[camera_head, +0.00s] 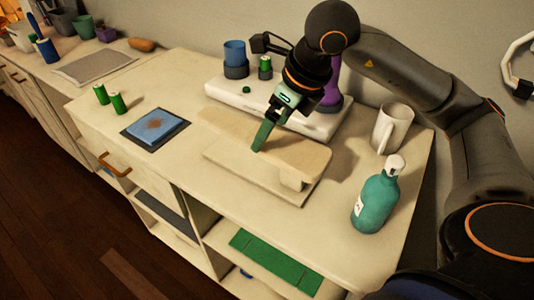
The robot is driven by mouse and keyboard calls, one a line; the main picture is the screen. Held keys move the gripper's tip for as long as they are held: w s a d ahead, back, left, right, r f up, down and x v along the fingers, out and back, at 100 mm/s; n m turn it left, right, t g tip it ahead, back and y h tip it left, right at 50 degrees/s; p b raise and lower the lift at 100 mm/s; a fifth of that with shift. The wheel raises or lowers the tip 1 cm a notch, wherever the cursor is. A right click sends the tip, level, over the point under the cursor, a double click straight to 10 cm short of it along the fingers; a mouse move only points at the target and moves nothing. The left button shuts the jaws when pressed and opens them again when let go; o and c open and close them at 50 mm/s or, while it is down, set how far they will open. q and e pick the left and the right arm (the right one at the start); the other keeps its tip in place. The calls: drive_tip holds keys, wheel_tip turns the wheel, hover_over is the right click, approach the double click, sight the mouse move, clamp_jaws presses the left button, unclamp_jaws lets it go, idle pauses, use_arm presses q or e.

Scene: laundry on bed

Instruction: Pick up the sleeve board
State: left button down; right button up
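The sleeve board (305,154) is a long pale wooden board raised over a flat pale base (245,178). It stands on the cream worktop, running from upper left to lower right. My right gripper (263,136), with green fingers, points down at the middle of the upper board. Its fingertips overlap the board in the picture; I cannot tell whether they touch it. The fingers line up from this angle, so their gap is hidden. My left gripper is not in view.
A white appliance (322,124) carrying several items stands close behind the board. A white mug (391,128) and a teal bottle (376,196) stand to the right. A blue pad (155,127) and two green cylinders (118,103) are at the left.

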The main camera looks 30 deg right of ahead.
drive_tip(key=x, duration=0.4)
drive_tip(key=shift+r, duration=0.1)
drive_tip(key=c, duration=1.5)
